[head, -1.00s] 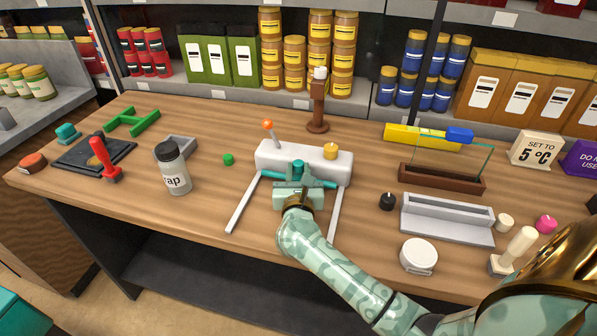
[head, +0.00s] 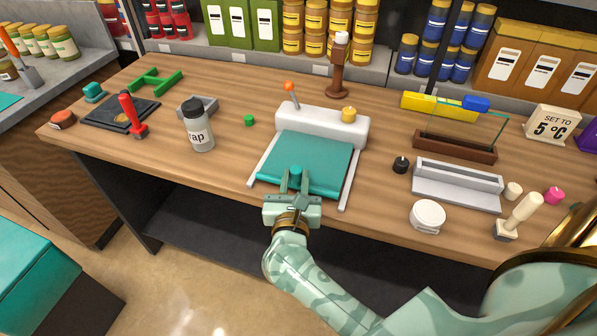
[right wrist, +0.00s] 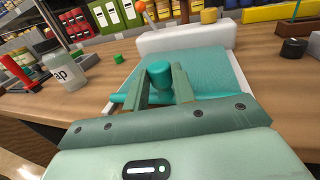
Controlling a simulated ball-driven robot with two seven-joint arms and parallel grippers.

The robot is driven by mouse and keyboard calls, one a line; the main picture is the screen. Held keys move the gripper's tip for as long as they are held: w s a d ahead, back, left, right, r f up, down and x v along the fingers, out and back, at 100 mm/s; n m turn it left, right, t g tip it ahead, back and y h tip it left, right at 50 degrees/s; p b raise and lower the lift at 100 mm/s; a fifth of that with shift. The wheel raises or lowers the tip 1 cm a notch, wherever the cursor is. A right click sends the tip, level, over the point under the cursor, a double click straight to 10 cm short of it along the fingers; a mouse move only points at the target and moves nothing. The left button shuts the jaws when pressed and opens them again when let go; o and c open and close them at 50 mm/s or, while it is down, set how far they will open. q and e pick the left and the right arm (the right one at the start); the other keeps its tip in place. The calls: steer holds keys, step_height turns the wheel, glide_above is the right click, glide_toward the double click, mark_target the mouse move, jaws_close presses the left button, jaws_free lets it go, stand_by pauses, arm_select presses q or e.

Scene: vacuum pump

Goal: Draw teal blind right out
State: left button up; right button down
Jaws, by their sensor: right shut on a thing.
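The teal blind (head: 312,160) is spread out flat from the white housing (head: 322,124) toward the table's front edge, between two pale grey rails (head: 349,180). A teal knob (head: 296,172) stands on the blind's front bar. My right gripper (head: 294,183) is shut on the knob, at the front end of the blind. In the right wrist view the knob (right wrist: 160,76) sits between the two fingers (right wrist: 161,86), and the blind (right wrist: 205,72) stretches behind it to the housing (right wrist: 187,38). My left gripper is not in view.
An orange-tipped lever (head: 291,93) and a yellow knob (head: 349,114) are on the housing. A bottle (head: 198,126) and a green piece (head: 249,120) stand left. A black knob (head: 400,164), grey tray (head: 455,188) and white round lid (head: 427,215) lie right.

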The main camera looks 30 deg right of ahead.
steer(key=shift+s+a+f, duration=0.1)
steer(key=shift+f, duration=0.05)
steer(key=c, duration=1.4)
jaws_free()
steer(key=shift+c, duration=0.2)
steer(key=shift+s+a, duration=0.15)
steer(key=v, duration=0.7)
steer(key=shift+s, duration=0.25)
steer(key=shift+a, duration=0.1)
